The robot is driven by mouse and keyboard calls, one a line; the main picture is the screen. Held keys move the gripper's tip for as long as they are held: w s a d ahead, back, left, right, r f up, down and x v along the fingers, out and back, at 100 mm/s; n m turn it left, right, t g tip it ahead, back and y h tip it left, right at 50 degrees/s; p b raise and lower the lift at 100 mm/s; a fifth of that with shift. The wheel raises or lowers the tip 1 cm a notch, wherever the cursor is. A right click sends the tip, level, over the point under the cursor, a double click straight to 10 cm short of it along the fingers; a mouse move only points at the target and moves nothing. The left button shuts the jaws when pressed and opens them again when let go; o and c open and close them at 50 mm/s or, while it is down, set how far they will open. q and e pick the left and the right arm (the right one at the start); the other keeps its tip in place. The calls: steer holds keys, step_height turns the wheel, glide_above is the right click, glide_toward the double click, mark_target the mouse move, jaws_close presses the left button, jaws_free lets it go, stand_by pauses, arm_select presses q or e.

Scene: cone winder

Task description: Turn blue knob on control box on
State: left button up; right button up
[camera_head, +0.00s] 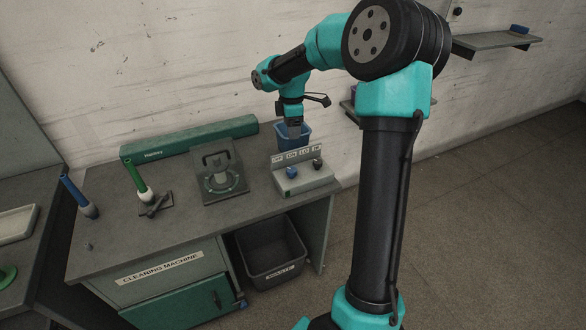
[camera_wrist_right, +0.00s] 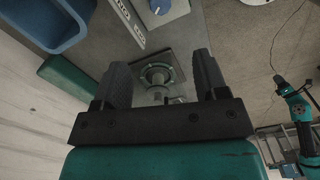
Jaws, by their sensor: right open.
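The control box (camera_head: 304,180) is a light grey box at the right end of the bench, with a raised label strip at its back. The blue knob (camera_head: 291,172) is on its left side, beside a black knob (camera_head: 317,163). My right gripper (camera_head: 294,131) is above and behind the box, in front of the blue bin, and apart from the knobs. In the right wrist view, my right gripper (camera_wrist_right: 160,60) is open and empty. The blue knob (camera_wrist_right: 159,6) shows at the top edge, beyond the fingertips. My left gripper is not seen.
A blue bin (camera_head: 286,142) stands behind the box. Green-handled (camera_head: 135,176) and blue-handled (camera_head: 73,191) tools stand further left. A dark bin (camera_head: 271,268) sits below.

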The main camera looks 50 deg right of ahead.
mark_target(292, 169)
steer(key=shift+f, duration=0.15)
step_height(292, 169, down, 17)
steer(key=shift+f, duration=0.1)
stand_by(0.5)
steer(key=shift+c, duration=0.4)
steer(key=c, duration=0.9)
steer(key=shift+o, duration=0.2)
